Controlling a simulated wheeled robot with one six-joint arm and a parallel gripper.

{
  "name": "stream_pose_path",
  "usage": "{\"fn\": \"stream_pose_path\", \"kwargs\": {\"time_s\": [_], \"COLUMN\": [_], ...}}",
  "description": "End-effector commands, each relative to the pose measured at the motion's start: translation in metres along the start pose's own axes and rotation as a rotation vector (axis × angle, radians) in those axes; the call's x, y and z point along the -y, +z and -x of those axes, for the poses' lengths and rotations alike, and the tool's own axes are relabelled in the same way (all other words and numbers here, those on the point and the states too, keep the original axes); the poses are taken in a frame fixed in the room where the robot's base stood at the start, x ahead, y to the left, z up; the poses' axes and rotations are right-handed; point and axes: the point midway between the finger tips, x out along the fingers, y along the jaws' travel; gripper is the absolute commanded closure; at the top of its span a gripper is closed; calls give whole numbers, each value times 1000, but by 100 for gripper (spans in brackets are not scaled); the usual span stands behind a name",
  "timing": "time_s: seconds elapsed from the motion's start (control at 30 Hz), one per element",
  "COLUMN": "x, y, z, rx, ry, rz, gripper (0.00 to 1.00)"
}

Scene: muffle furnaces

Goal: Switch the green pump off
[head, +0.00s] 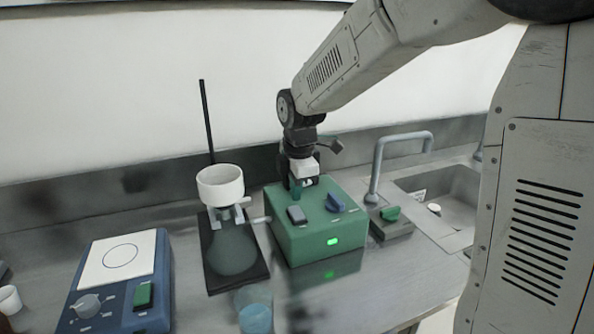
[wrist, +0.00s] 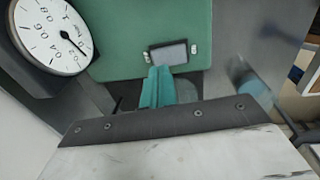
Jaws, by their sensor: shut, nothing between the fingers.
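The green pump (head: 320,228) is a box on the steel bench, with a lit green lamp (head: 332,241) on its front. My gripper (head: 296,189) points down over the back left of the pump top, behind the rocker switch. In the wrist view, the teal fingertips (wrist: 157,88) are together and empty, close to the grey switch (wrist: 172,54) on the green pump top (wrist: 135,35). I cannot tell whether they touch the pump.
A round dial gauge (wrist: 52,38) is beside the pump in the wrist view. Left of the pump stand a flask with a white funnel (head: 220,187) and a blue hotplate (head: 118,285). A blue beaker (head: 255,312) is in front. A tap (head: 378,165) and sink (head: 450,195) are right.

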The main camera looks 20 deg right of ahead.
Motion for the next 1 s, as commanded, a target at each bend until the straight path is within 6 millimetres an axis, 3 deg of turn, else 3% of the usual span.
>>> {"fn": "stream_pose_path", "kwargs": {"time_s": [0.23,1.0], "x": [0,-1], "y": [0,0], "z": [-28,-37], "rx": [0,1], "ry": [0,-53], "rz": [0,0], "gripper": [100,100]}}
